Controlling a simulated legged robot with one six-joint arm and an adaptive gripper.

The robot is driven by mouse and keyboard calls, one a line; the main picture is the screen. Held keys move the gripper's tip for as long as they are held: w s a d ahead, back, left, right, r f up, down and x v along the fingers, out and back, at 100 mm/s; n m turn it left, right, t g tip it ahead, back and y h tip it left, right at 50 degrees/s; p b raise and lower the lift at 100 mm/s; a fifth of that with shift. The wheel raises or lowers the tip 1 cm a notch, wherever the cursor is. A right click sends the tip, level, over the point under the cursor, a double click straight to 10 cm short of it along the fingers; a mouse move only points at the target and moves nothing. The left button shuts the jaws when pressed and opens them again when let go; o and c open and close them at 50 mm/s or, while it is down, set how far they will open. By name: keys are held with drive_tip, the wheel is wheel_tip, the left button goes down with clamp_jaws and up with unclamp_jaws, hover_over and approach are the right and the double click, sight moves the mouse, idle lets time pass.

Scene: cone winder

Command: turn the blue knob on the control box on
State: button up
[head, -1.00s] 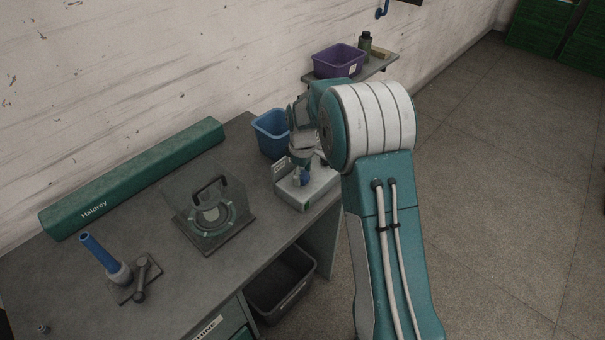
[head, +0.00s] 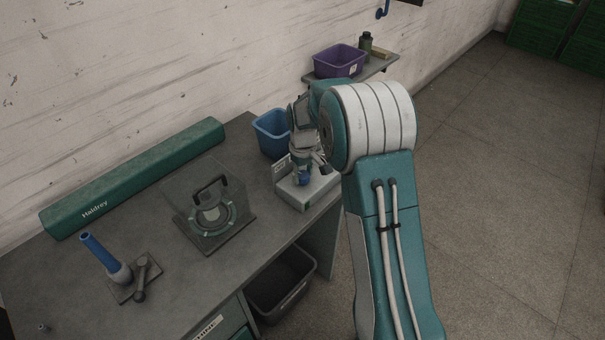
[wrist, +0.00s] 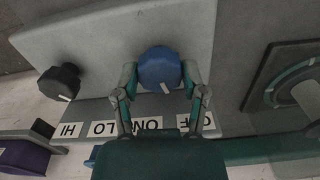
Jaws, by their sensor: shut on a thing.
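The control box (head: 304,196) is a light grey box on the right end of the bench. It fills much of the wrist view (wrist: 95,60). The blue knob (wrist: 160,68) is on its face, with a white pointer line toward the lower edge, between the ON label (wrist: 146,124) and the OFF label (wrist: 194,121), which is partly hidden by a finger. My gripper (wrist: 160,80) is shut on the blue knob, one finger on each side. In the head view the knob (head: 304,178) shows just below my gripper.
A black knob (wrist: 60,82) is on the same box, near the LO and HI labels. A clear-covered unit with a handle (head: 211,205) stands left of the box. A blue bin (head: 270,134) is behind it. A purple bin (head: 338,61) sits on a shelf.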

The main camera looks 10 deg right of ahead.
drive_tip(key=m, duration=0.4)
drive_tip(key=shift+s+f+m, duration=0.15)
drive_tip(key=shift+f+m, duration=0.05)
drive_tip(key=shift+m, duration=2.6)
drive_tip(key=o, duration=1.1)
drive_tip(key=shift+a, duration=0.1)
drive_tip(key=shift+o, duration=0.2)
drive_tip(key=shift+r, duration=0.15)
